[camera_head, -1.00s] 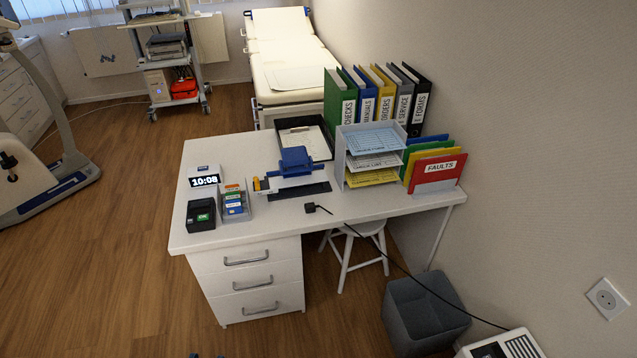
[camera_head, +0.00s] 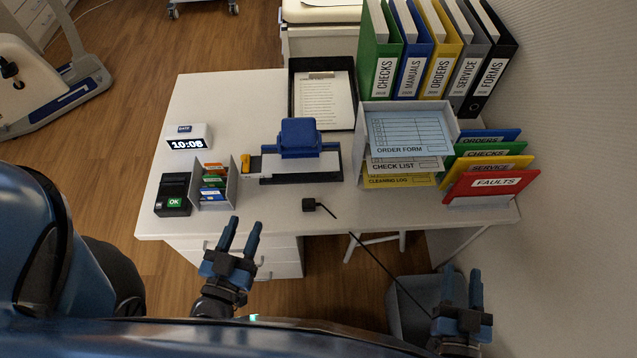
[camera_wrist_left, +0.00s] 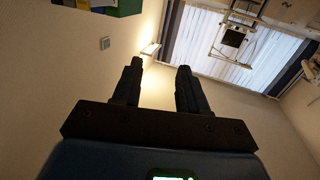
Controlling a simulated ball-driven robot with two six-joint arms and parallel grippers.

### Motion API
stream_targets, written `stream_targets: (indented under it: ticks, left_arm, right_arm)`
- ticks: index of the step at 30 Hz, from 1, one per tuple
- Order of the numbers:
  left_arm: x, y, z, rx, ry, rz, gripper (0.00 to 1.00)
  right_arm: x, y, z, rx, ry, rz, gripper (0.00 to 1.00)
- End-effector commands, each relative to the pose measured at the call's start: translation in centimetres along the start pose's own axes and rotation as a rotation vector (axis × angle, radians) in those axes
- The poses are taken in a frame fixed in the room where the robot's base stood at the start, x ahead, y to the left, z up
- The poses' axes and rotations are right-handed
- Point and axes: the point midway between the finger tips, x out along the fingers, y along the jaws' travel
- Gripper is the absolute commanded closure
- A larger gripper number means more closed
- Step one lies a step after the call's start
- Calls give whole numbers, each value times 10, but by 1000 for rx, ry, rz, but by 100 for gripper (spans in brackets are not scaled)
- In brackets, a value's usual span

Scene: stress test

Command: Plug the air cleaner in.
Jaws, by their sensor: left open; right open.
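The black plug (camera_head: 309,204) lies on the front edge of the white desk (camera_head: 262,214). Its black cord (camera_head: 374,257) runs off the edge, down and to the right. The air cleaner and the wall socket are not in view now. My left gripper (camera_head: 245,222) is open and empty, in front of the desk's front edge, left of the plug. In the left wrist view its two fingers (camera_wrist_left: 158,82) are apart with nothing between them. My right gripper (camera_head: 461,278) is open and empty, low on the right, right of the cord.
On the desk stand a small clock (camera_head: 188,143), a black box with a green OK label (camera_head: 174,194), a card holder (camera_head: 229,189), a blue stamping device (camera_head: 299,138), a paper tray (camera_head: 451,122) and colored folders (camera_head: 492,183). A grey bin (camera_head: 405,309) stands below, near my right gripper.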

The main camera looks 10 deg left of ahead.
Motion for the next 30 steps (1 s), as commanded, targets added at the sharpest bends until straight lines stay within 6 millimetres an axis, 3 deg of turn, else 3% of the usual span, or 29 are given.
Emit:
stream_targets:
  ticks: [11, 15, 17, 23, 30]
  left_arm:
    - [0, 0, 0, 0, -1, 0, 57]
    - [2, 0, 2, -2, -6, 1, 39]
    - [5, 1, 6, -7, -19, 3, 30]
    - [37, 6, 43, -48, -152, 19, 28]
    - [104, 22, 117, -135, -484, 31, 28]
  right_arm:
    - [0, 0, 0, 0, -1, 0, 57]
    - [0, 0, 0, 0, -1, 0, 40]
    - [0, 0, 0, 0, -1, 0, 40]
    - [0, 0, -2, 0, -1, 0, 40]
    - [0, 0, -7, 0, -1, 0, 40]
